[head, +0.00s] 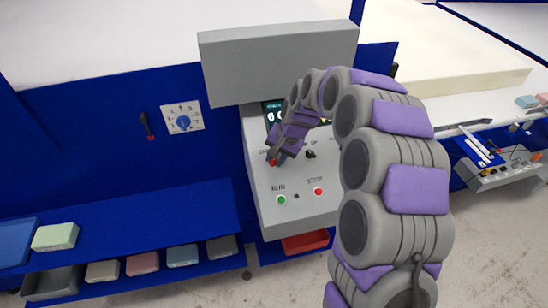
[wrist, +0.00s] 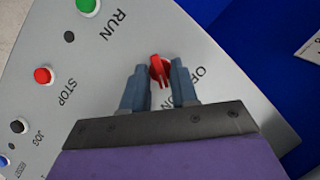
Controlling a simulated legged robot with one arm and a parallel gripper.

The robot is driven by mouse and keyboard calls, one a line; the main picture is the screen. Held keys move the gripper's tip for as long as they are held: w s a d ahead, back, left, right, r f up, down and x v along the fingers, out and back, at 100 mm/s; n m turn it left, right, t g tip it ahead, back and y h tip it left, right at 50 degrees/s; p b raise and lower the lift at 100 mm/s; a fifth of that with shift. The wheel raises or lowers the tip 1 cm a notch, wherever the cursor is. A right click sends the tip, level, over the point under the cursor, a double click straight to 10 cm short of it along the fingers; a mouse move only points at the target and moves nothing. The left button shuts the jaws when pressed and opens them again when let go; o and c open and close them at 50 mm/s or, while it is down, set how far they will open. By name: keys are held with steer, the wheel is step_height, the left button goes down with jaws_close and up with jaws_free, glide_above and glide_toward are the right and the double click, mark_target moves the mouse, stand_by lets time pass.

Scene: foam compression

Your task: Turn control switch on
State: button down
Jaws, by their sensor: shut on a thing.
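The control switch (wrist: 160,69) is a red rotary knob on the grey control panel (head: 262,192). In the wrist view it sits between the two blue-grey fingers of my gripper (wrist: 158,84), beside OFF and ON lettering that the fingers partly cover. The fingers are shut on the knob. In the head view my gripper (head: 273,158) reaches down to the panel's left side, and only a bit of red shows at its tip. Part of the panel and its display is hidden behind my arm.
A green RUN button (head: 281,199) and a red STOP button (head: 318,191) sit on the panel near the switch. A grey box (head: 280,60) overhangs the panel's back. A blue shelf (head: 130,225) with several coloured blocks is at left.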

steer(key=shift+w+d+r, duration=0.1)
steer(key=shift+w+r, duration=0.1)
steer(key=shift+w, duration=0.1)
steer(key=c, duration=1.2)
jaws_free()
steer(key=shift+d+f, duration=0.1)
steer(key=shift+s+r, duration=0.1)
steer(key=shift+r, duration=0.1)
steer(key=v, duration=1.7)
steer(key=shift+f, duration=0.1)
